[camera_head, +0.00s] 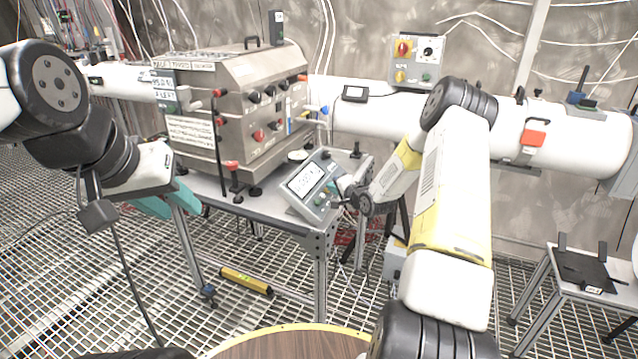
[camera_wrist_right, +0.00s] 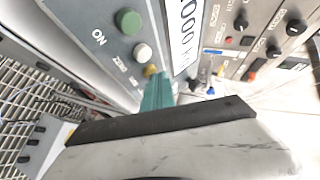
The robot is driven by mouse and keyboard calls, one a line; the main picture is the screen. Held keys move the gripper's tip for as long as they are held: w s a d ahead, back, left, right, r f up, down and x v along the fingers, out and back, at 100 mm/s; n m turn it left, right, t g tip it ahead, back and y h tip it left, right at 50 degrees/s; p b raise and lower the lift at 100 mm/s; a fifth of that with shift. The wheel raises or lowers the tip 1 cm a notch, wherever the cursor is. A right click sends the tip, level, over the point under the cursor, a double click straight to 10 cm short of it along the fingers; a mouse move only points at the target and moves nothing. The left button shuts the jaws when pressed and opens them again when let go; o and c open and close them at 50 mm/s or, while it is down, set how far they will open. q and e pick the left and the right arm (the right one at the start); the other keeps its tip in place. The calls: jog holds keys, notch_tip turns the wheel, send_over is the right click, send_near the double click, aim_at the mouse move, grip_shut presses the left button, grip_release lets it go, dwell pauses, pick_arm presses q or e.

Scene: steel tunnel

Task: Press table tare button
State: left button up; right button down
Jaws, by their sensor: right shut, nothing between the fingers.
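The table scale's control box (camera_head: 311,187) sits tilted on the near right corner of the steel table, with a lit display and a column of small buttons. In the right wrist view its panel shows a green button (camera_wrist_right: 128,21) by the word ON, a white button (camera_wrist_right: 143,52) and a yellow button (camera_wrist_right: 151,70).
A large steel machine (camera_head: 235,105) with knobs and levers stands on the table (camera_head: 240,199) behind the box. A white pipe (camera_head: 385,115) runs along the wall. A round wooden top (camera_head: 290,343) is at the front. A small table (camera_head: 590,280) stands right.

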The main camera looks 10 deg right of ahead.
dwell(0.3)
jog(key=shift+s+d+r, duration=0.15)
jog(key=shift+r, duration=0.2)
notch_tip(320, 180, up, 5)
jog(key=s+d, duration=0.2)
jog(key=d, duration=0.1)
dwell(0.5)
dwell(0.4)
